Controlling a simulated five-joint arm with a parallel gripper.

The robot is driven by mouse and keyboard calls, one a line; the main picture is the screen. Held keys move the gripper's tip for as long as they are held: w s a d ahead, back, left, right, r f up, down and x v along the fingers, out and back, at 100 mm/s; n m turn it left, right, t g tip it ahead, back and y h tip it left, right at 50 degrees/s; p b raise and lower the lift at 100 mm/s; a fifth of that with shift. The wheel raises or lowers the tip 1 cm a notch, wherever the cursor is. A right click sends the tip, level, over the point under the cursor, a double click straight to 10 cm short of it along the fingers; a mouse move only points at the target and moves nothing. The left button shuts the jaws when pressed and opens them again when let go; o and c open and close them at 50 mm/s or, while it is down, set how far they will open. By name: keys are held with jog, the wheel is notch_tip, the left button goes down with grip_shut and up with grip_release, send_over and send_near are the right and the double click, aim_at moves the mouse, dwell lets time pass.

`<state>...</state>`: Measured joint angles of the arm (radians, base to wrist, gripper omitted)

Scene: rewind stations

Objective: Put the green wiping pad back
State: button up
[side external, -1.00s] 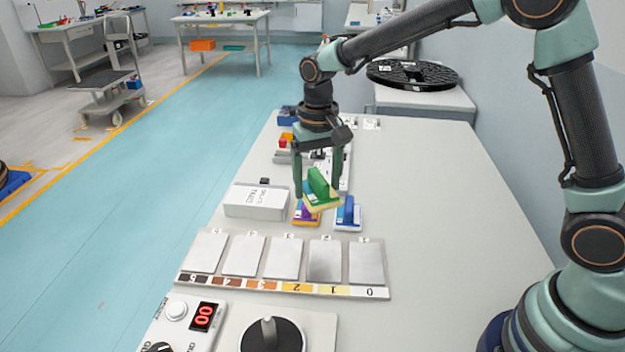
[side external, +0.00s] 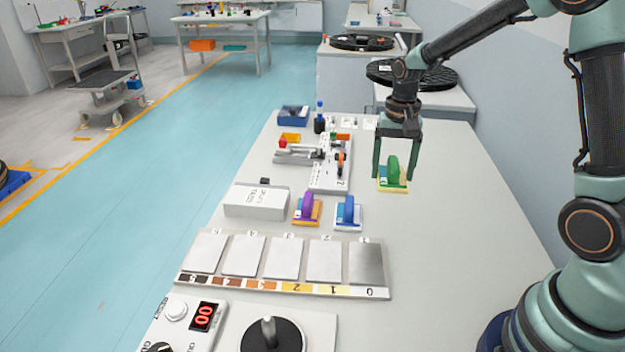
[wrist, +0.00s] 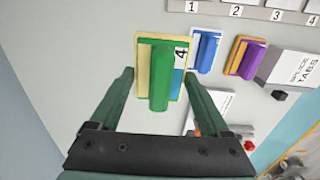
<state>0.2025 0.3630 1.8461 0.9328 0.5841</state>
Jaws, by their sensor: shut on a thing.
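The green wiping pad (side external: 393,176), with a green upright handle and a pale yellow base, is between the fingers of my gripper (side external: 397,175) on the right part of the table. In the wrist view the pad (wrist: 160,75) shows at the fingertips of my gripper (wrist: 160,75), with its handle between the two fingers and a "4" label on its top. My gripper is shut on the pad. The pad is low over the table or on it; I cannot tell if its base touches.
A purple pad (side external: 306,207) and a blue pad (side external: 347,212) stand left and nearer, beside the white splice tabs box (side external: 256,201). A row of numbered plates (side external: 283,258) lies in front. A splicing fixture (side external: 325,165) is to the left. The table to the right is bare.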

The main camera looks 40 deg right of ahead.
aim_at(384, 220)
notch_tip(384, 220, down, 11)
jog(key=shift+f, duration=0.2)
dwell(0.3)
jog(key=shift+f, duration=0.15)
jog(key=o, duration=1.2)
jog(key=shift+c, duration=0.2)
